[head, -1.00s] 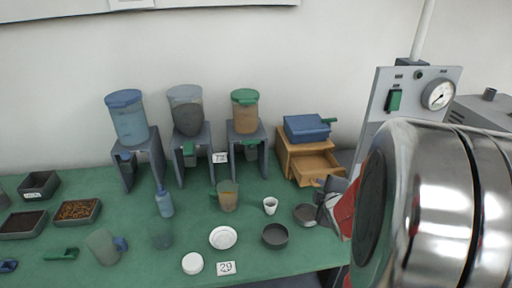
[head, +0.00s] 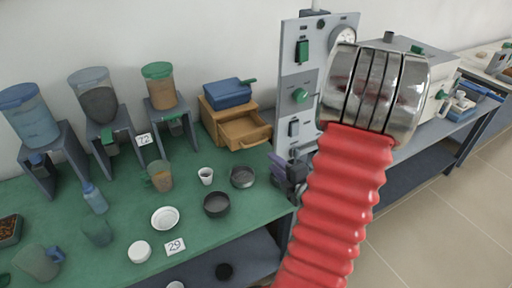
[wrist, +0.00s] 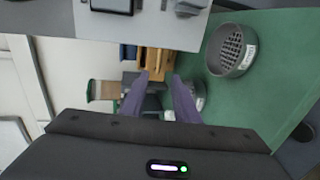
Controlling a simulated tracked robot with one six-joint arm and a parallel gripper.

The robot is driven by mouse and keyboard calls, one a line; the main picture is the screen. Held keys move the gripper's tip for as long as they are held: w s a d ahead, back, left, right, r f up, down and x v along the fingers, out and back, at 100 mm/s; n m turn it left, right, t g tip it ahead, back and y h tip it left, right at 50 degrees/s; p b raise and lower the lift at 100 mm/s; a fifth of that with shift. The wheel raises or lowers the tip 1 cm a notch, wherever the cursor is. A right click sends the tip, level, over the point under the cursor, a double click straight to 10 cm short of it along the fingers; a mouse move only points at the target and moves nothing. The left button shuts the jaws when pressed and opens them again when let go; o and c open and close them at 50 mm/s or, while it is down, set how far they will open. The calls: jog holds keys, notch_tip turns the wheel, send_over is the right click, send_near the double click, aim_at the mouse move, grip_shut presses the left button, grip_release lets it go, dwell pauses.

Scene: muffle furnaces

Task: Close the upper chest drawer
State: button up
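The small wooden chest (head: 211,118) stands at the back right of the green table with a blue box (head: 228,93) on top. Its upper drawer (head: 246,131) is pulled out toward the front and looks empty. In the wrist view the wooden chest (wrist: 157,61) appears beyond the fingertips, small and partly hidden. My gripper (wrist: 158,78) has two purple fingers spread apart with nothing visible held between them. In the head view my gripper (head: 284,167) is in front and to the right of the drawer, apart from it, partly hidden by my arm.
A grey mesh sieve (head: 242,177) and a dark round dish (head: 217,204) lie in front of the chest, with a white cup (head: 206,176) to their left. The grey control panel (head: 299,84) rises close to the right. Hopper stands (head: 167,118) are to the left.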

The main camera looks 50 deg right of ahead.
jog(key=x, duration=1.3)
jog(key=shift+w, duration=0.35)
jog(key=shift+d+f, duration=0.15)
jog(key=shift+c, duration=0.3)
grip_shut()
